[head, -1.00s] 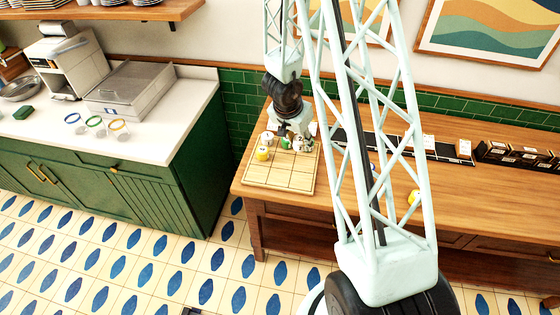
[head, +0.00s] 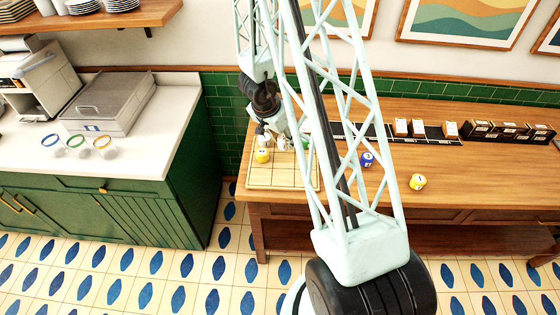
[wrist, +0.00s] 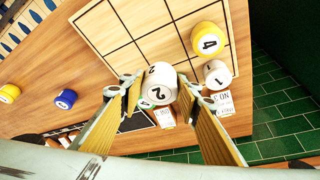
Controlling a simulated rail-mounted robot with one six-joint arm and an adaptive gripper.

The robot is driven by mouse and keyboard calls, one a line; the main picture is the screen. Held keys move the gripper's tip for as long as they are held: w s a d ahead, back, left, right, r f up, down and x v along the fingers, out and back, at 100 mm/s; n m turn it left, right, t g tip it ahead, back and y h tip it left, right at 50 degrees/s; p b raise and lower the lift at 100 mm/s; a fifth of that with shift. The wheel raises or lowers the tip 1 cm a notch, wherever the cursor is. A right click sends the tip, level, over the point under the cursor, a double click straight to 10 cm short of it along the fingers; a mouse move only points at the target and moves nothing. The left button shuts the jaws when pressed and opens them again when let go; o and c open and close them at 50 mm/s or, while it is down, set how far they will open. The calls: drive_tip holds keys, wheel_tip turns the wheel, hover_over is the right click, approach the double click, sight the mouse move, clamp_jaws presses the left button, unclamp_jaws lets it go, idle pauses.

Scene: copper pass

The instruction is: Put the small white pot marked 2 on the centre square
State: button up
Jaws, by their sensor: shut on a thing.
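The small white pot marked 2 (wrist: 158,88) sits between the two fingers of my gripper (wrist: 157,98) in the wrist view. My gripper is shut on it, with a finger against either side. The wooden board with dark grid lines (head: 270,179) lies on the wooden counter; it also fills the top of the wrist view (wrist: 118,22). In the wrist view the pot overlaps the board's back edge; its height above the board is unclear. The board's middle square (head: 283,168) looks empty in the head view.
A yellow pot marked 4 (wrist: 208,40) and a white pot marked 1 (wrist: 217,75) stand close beside the gripper. A blue pot (head: 367,159) and another yellow pot (head: 417,182) stand off the board to the right. A dark strip with white cards (head: 425,130) runs along the counter's back.

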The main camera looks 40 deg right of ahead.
sight(284, 147)
drive_tip(key=shift+f+b, duration=0.65)
drive_tip(key=shift+f, duration=1.4)
drive_tip(key=shift+f+b, duration=0.45)
drive_tip(key=shift+f, duration=1.55)
drive_tip(key=shift+f, duration=0.1)
drive_tip(key=o, duration=0.9)
drive_tip(key=p+v, duration=0.3)
drive_tip(key=v, duration=0.9)
